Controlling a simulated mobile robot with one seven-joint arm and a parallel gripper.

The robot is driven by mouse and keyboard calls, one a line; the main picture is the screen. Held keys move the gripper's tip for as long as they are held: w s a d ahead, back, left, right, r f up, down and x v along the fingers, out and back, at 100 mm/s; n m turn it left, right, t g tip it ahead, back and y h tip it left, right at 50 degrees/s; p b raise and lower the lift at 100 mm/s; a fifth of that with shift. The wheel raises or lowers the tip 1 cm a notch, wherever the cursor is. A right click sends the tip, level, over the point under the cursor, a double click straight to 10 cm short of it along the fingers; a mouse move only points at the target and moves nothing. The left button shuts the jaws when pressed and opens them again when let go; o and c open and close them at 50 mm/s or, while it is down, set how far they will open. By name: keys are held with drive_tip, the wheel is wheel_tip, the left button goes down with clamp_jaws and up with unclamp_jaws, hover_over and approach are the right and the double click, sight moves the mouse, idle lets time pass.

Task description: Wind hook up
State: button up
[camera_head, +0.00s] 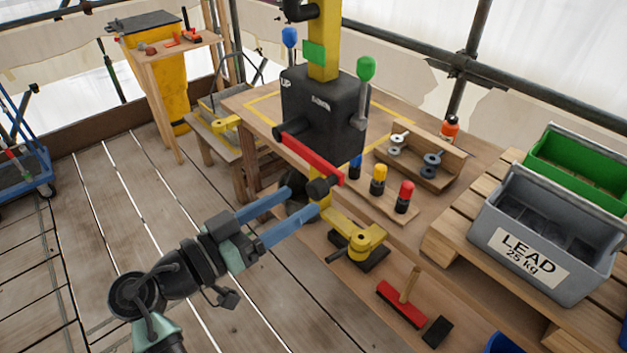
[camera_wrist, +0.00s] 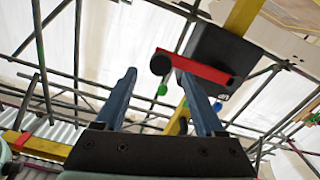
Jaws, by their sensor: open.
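A black winch box (camera_head: 322,108), marked UP on its left side and DOWN on its right, sits on a wooden bench against a yellow post. A red crank arm (camera_head: 312,158) slants down to the right across its front. A dark round handle (camera_head: 323,188) is at its lower end. My gripper (camera_head: 303,201) is open, its blue fingers reaching toward that handle. In the wrist view the handle (camera_wrist: 160,64) shows between and beyond the two fingertips (camera_wrist: 158,76), with the red crank arm (camera_wrist: 205,69) behind. Whether the fingers touch it is unclear. I cannot identify the hook for certain.
Blue (camera_head: 289,37) and green (camera_head: 366,68) knobbed levers flank the box. Blue, yellow and red pegs (camera_head: 378,180) and a wooden parts tray (camera_head: 425,160) stand to the right. A grey LEAD crate (camera_head: 545,235) rests on a pallet. The plank floor at left is mostly clear.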

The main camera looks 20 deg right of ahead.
sight(311, 192)
drive_tip(key=p+x, duration=0.1)
drive_tip(key=x, duration=0.4)
drive_tip(key=shift+w+d, duration=0.1)
clamp_jaws()
idle(1.3)
